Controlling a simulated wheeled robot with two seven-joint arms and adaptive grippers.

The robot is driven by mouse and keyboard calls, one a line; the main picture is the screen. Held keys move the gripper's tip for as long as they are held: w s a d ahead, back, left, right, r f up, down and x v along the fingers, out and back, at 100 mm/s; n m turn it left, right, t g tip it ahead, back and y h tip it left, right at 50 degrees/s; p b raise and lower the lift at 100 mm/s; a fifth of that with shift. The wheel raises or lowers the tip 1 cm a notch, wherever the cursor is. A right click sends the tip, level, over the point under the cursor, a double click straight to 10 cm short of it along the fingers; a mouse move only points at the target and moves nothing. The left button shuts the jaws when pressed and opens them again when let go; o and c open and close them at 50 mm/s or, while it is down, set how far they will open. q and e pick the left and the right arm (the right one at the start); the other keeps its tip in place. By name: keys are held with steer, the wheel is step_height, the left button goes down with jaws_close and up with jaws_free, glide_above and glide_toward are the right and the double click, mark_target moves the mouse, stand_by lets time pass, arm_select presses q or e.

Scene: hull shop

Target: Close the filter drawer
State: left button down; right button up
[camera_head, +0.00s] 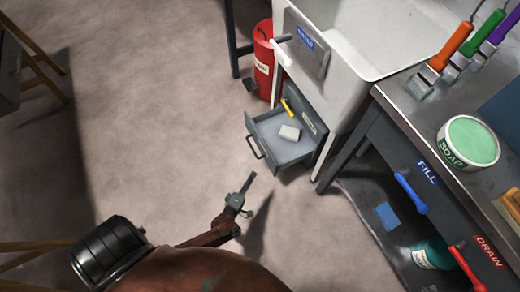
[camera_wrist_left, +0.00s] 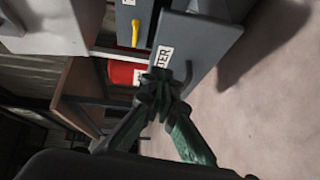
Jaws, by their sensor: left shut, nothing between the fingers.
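The grey filter drawer (camera_head: 267,131) stands pulled out of the cabinet below the white sink. A pale block (camera_head: 290,132) lies inside it. Its front carries a dark bar handle (camera_head: 254,147). In the left wrist view the drawer front (camera_wrist_left: 204,43) shows close up, with a partly hidden label ending in "TER" (camera_wrist_left: 163,56) and the handle (camera_wrist_left: 188,74). My left gripper (camera_head: 249,181) is shut and empty, in front of the drawer and below its handle in the head view. Its fingers (camera_wrist_left: 158,82) overlap the drawer front in the wrist view; contact cannot be told. My right gripper is not in view.
A yellow handle (camera_head: 287,107) shows at the drawer's back. A red canister (camera_head: 264,62) stands left of the cabinet. The workbench to the right bears a soap tub (camera_head: 470,142) and a blue FILL lever (camera_head: 411,193). The floor left of the drawer is clear.

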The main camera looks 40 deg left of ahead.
arm_select(q)
steer(key=a+n+y, duration=0.2)
steer(key=a+y, duration=0.1)
steer(key=a, duration=0.1)
steer(key=b, duration=0.4)
glide_toward(262, 143)
steer(key=shift+n, duration=0.4)
steer(key=w+a, duration=0.2)
steer(key=w, duration=0.1)
steer(key=w+a, duration=0.1)
steer(key=shift+w+f, duration=0.2)
steer(key=shift+f, duration=0.15)
steer(key=shift+w+d+r+b, duration=0.2)
steer(key=shift+w+b, duration=0.1)
steer(key=shift+w, duration=0.35)
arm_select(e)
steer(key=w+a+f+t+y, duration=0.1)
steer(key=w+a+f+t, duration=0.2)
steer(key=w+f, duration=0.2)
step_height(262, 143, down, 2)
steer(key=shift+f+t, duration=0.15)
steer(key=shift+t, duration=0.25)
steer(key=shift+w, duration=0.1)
